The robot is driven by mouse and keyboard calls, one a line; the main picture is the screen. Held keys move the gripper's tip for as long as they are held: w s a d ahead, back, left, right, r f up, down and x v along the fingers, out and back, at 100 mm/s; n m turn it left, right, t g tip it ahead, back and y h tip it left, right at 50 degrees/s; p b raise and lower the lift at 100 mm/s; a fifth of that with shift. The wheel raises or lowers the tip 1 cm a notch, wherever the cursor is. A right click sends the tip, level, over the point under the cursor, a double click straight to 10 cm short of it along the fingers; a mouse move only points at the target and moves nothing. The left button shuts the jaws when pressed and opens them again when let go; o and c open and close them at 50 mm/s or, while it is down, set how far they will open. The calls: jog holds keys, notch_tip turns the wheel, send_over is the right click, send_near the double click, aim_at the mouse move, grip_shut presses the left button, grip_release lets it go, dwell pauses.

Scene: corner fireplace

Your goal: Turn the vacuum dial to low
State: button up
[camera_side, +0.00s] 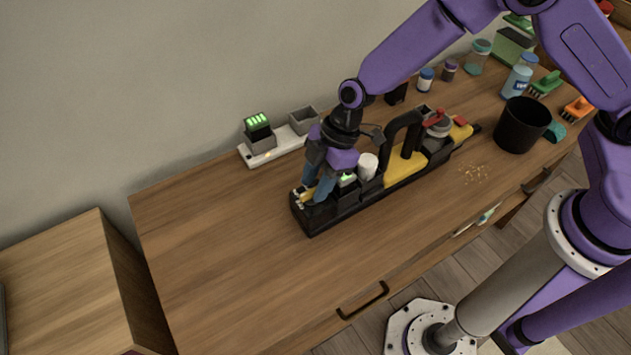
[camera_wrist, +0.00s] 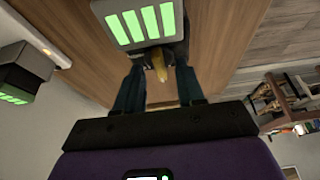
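The vacuum (camera_side: 345,203) is a long black and yellow unit lying on the wooden table, with a black handle (camera_side: 391,130). A yellow dial (camera_side: 308,196) sits at its left end, with small markings beside it. My gripper (camera_side: 317,188) points down over this end, its blue fingers on either side of the dial. In the wrist view the yellow dial (camera_wrist: 160,66) shows between the two spread fingers (camera_wrist: 160,85), with a narrow gap visible. The dial's exact setting is not readable.
A white charger strip (camera_side: 288,143) with a green-lit battery (camera_side: 257,125) lies behind. A white cylinder (camera_side: 367,167) stands on the vacuum close to my gripper. A black cup (camera_side: 522,125), jars and brushes are at right. The table's left and front are clear.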

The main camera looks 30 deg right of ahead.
jog(key=shift+a+f, duration=0.15)
jog(key=shift+f, duration=0.25)
grip_shut()
jog(key=shift+m, duration=0.3)
jog(key=m, duration=0.1)
jog(key=m+t, duration=0.1)
jog(key=m, duration=0.2)
jog(key=shift+s+t, duration=0.25)
jog(key=shift+t, duration=0.15)
jog(key=shift+s+a+m+t+h, duration=0.1)
jog(key=shift+m+t+h, duration=0.2)
jog(key=shift+m, duration=0.65)
jog(key=shift+s+a+m+t+h, duration=0.1)
jog(key=shift+m+t+h, duration=0.15)
jog(key=shift+m, duration=0.7)
jog(key=shift+m+t, duration=0.25)
jog(key=shift+m, duration=0.05)
